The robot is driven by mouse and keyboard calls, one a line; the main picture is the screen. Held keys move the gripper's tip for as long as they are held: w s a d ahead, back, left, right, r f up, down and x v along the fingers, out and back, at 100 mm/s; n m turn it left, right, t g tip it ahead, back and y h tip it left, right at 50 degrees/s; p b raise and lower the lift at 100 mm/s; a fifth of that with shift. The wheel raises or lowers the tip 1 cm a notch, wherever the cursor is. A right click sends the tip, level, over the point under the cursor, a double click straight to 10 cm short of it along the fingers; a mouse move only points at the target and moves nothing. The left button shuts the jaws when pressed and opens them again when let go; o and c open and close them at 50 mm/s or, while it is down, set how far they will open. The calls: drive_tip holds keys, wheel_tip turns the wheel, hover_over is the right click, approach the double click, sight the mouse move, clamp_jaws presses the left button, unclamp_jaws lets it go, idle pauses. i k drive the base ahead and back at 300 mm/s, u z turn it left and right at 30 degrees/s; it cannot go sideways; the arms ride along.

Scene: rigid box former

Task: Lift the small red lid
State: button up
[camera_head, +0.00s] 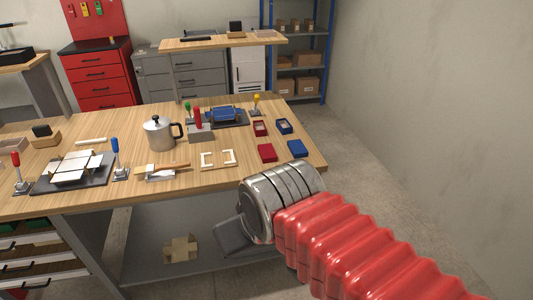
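The small red lid (267,152) lies flat near the front right part of the wooden workbench (215,188). A small red box (260,128) with a paler inside stands just behind it. To the lid's right lies a similar blue lid (298,148), with a small blue box (284,126) behind that one. My gripper (232,238) shows only as a dark grey piece at the end of my arm, in front of the bench edge and below the lid in the picture. It is apart from the lid. Its fingers are mostly hidden behind my metal wrist.
White bracket-like pieces (218,159) lie left of the lid. A metal pot (159,133) and a blue former (223,115) with upright levers stand farther back. A second former with pale panels (76,168) is at the left. The bench's right corner is clear.

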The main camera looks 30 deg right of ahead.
sight(266, 152)
drive_tip(key=z, duration=0.05)
drive_tip(key=i, duration=1)
drive_tip(key=u, duration=0.05)
